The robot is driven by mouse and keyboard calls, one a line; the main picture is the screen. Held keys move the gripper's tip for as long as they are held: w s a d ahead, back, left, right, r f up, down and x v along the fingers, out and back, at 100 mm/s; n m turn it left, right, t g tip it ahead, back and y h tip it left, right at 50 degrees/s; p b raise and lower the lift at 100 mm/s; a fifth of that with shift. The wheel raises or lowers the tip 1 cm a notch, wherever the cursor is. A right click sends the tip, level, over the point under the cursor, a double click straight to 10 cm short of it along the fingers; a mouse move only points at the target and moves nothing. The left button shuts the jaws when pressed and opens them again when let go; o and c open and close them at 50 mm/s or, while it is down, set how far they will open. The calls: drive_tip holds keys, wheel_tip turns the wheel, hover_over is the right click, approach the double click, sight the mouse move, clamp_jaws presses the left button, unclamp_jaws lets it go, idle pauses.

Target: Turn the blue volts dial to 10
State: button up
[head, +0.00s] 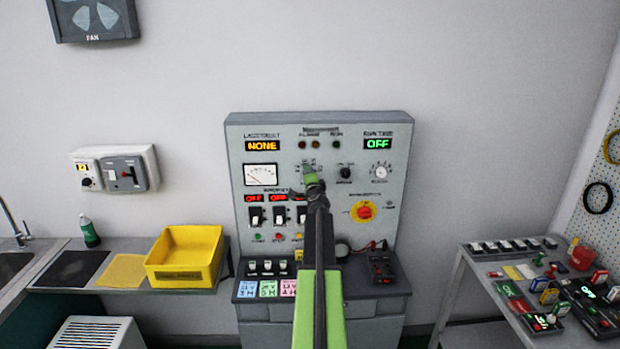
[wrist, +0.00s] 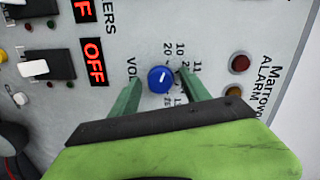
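The blue volts dial (wrist: 161,79) sits on the grey panel in the wrist view, with a short white mark on its face. Printed numbers ring it, partly covered by my fingers; a 10 and a 20 are readable just above it. My gripper (wrist: 160,75) is open, with one green finger on each side of the dial and a small gap showing on both sides. In the head view my gripper (head: 312,181) is in front of the upper middle of the test panel (head: 400,190), and my arm hides the dial there.
Red OFF displays (wrist: 94,62) and white-tipped switches (wrist: 38,68) lie left of the dial in the wrist view; alarm lamps (wrist: 240,62) lie right. In the head view, a red knob (head: 364,211) is lower right on the panel. A yellow bin (head: 184,257) stands left, a cluttered cart (head: 480,262) right.

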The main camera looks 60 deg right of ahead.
drive_tip(key=p+v, duration=0.1)
drive_tip(key=v, duration=1.6)
drive_tip(key=shift+s+a, duration=0.15)
drive_tip(key=shift+a, duration=0.05)
